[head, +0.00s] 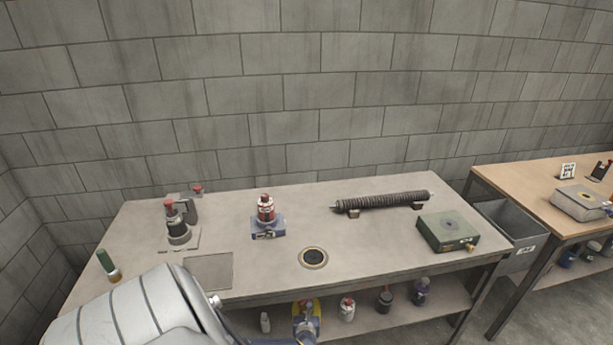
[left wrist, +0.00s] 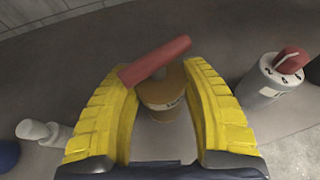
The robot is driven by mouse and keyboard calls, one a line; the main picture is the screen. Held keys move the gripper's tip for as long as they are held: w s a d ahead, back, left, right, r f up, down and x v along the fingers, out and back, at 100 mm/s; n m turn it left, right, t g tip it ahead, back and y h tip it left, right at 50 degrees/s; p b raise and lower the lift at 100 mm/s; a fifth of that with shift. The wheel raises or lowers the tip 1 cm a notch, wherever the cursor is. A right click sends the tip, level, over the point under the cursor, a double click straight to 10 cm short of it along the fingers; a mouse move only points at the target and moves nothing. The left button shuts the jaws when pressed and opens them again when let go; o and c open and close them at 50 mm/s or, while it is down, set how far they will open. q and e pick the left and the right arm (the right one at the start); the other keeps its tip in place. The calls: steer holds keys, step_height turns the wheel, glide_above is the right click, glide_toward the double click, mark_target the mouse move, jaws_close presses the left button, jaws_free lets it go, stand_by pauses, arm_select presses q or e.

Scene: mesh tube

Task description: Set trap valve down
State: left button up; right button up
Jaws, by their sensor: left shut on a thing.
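The trap valve, a tan-brown body with a red bar handle (left wrist: 155,62) across its top, is between the yellow fingers of my left gripper (left wrist: 162,88) in the left wrist view. The fingers are shut on its body (left wrist: 160,95). In the head view my left gripper (head: 306,318) is low in front of the workbench, at the lower shelf (head: 452,297). The valve is hard to make out there. I cannot tell whether its base touches the shelf. My right gripper is not in view.
A red-topped white canister (left wrist: 272,76) stands right of the gripper, and a small white bottle (left wrist: 40,131) stands left. The workbench top (head: 370,240) overhangs the shelf.

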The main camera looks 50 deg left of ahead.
arm_select(q)
steer(key=shift+f, duration=1.6)
steer(key=shift+f, duration=0.1)
steer(key=o, duration=1.3)
